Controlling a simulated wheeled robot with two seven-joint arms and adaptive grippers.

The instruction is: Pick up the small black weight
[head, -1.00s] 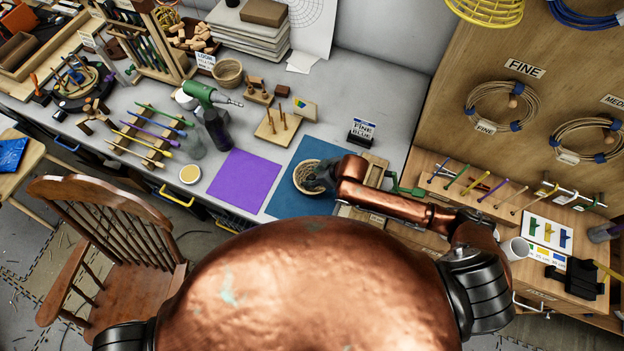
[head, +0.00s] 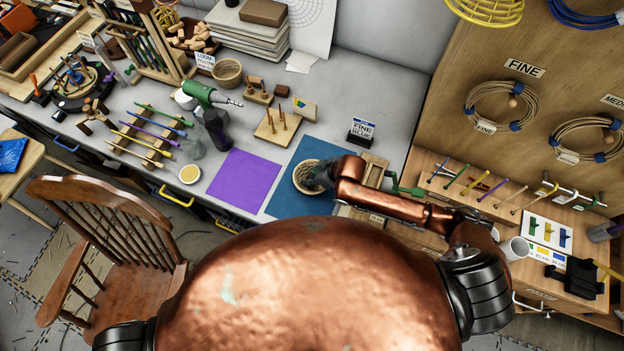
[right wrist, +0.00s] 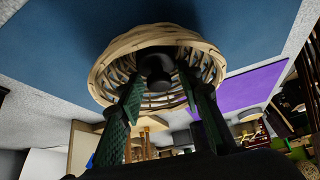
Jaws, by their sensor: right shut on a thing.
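The small black weight (right wrist: 157,68) shows in the right wrist view as a dark rounded piece inside a small woven basket (right wrist: 113,62). The basket (head: 297,180) also shows in the head view, on the blue mat (head: 290,207). My right gripper (right wrist: 158,88) reaches into the basket's mouth, its green-padded fingers on both sides of the weight and shut on it. In the head view my right gripper (head: 322,177) is over the basket, and its fingers and the weight are mostly hidden. My left gripper is out of view.
A purple mat (head: 243,180) lies left of the blue one. A wooden peg block (head: 277,128) and a "FINE BLUE" sign (head: 362,132) stand behind. The grey bench behind the blue mat has free room.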

